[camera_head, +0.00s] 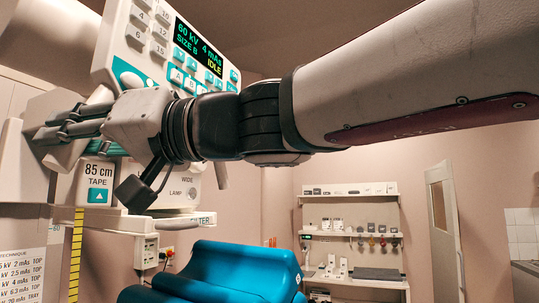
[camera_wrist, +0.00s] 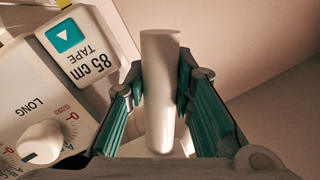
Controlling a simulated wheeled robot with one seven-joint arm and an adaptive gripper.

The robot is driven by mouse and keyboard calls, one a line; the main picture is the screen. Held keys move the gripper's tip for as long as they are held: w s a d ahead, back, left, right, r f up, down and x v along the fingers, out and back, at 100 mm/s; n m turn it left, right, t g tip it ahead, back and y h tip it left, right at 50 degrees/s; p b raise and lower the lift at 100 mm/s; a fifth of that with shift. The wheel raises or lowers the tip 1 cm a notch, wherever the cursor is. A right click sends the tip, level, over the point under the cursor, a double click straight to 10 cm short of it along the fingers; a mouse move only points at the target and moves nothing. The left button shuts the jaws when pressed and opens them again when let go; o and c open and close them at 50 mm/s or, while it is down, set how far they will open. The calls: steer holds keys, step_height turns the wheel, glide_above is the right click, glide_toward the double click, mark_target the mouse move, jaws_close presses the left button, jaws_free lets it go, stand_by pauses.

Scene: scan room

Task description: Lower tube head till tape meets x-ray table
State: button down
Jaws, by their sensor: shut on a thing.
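The tube head's control panel (camera_head: 160,45) fills the upper left of the head view, its screen reading 60 kV, 4 mAs, IDLE. My gripper (camera_head: 52,128) is at the left of this panel. In the wrist view its green-padded fingers are shut around a pale upright cylindrical handle (camera_wrist: 161,90). The yellow tape (camera_head: 75,255) hangs down at the lower left, by a sign reading 85 cm TAPE (camera_head: 98,182); the sign also shows in the wrist view (camera_wrist: 80,48). The tape's lower end is out of frame. I cannot make out the table's top for certain.
A glossy blue padded shape (camera_head: 215,275) lies at the bottom centre. A technique chart (camera_head: 20,268) is at the lower left. Shelves with small items (camera_head: 350,233) and a door (camera_head: 440,230) stand at the back. Room between the blue shape and the shelves looks open.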

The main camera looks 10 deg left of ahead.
steer(key=shift+w, duration=0.1)
steer(key=c, duration=1.6)
jaws_free()
steer(key=shift+c, duration=0.2)
steer(key=shift+d, duration=0.15)
steer(key=d, duration=1.1)
steer(key=shift+s+d, duration=0.4)
steer(key=shift+s, duration=0.05)
steer(key=w+d+f+m+t+h, duration=0.1)
steer(key=d+f+m+t+h, duration=0.4)
steer(key=f, duration=1)
steer(key=s+d+f+m+h, duration=0.2)
steer(key=d+f+h, duration=0.2)
steer(key=d+f, duration=0.4)
steer(key=s+d+f+m+g+h, duration=0.1)
steer(key=s+d+f+m+h, duration=0.1)
steer(key=d+f, duration=0.6)
steer(key=s+d+f+m+g+h, duration=0.1)
steer(key=s+d+f+m+h, duration=0.1)
steer(key=d+f+h, duration=0.5)
steer(key=d+f+m, duration=0.1)
steer(key=d, duration=0.4)
steer(key=shift+s+d+p, duration=0.15)
steer(key=shift+d+p, duration=0.1)
steer(key=shift+p, duration=0.15)
